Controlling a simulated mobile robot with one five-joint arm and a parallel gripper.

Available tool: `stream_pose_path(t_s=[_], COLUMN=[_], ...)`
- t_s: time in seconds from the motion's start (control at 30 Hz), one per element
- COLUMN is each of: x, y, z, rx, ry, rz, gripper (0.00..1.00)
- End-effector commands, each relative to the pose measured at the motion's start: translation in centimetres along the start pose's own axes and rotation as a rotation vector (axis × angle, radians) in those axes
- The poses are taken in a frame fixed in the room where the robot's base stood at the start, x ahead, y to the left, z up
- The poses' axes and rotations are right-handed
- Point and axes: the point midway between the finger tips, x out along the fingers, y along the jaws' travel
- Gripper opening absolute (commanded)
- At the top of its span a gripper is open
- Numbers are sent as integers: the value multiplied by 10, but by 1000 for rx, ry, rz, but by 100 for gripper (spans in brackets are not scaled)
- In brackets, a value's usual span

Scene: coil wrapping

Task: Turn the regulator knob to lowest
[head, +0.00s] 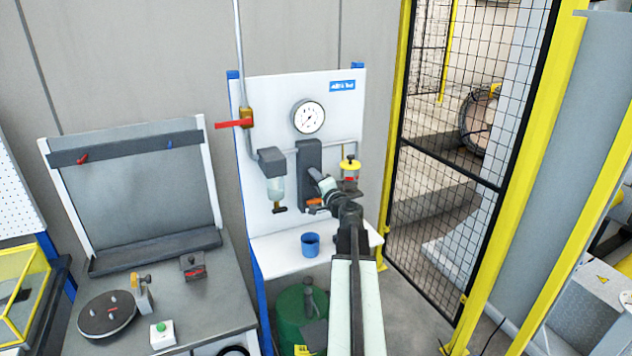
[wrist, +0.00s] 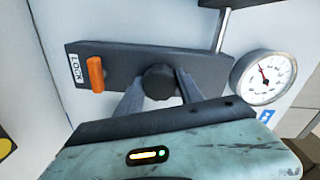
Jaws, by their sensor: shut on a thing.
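The regulator is a dark grey block (head: 309,158) on the white panel, and it spans the upper middle of the wrist view (wrist: 210,73). Its round black knob (wrist: 159,82) sits between my gripper's two fingers (wrist: 160,88), which are shut on its sides. In the head view my gripper (head: 318,178) reaches the block's lower front and hides the knob. An orange lever (wrist: 95,74) beside a LOCK label stands left of the knob. The round pressure gauge (head: 308,117) is above the block; it also shows in the wrist view (wrist: 263,77).
A red-handled valve (head: 235,123) and a filter bowl (head: 275,188) are left of the regulator. A yellow-topped lubricator (head: 350,170) is close on the right. A blue cup (head: 310,244) stands on the shelf below. A mesh fence (head: 450,160) bounds the right side.

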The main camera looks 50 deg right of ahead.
Motion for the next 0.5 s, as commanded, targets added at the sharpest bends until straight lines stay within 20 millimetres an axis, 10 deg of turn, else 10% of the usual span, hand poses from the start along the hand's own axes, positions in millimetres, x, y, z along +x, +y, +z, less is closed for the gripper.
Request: stream_pose_path(t_s=[0.5], x=[1], y=[-1], z=[0], rx=[-486], ry=[15], rz=[-1], gripper=[3])
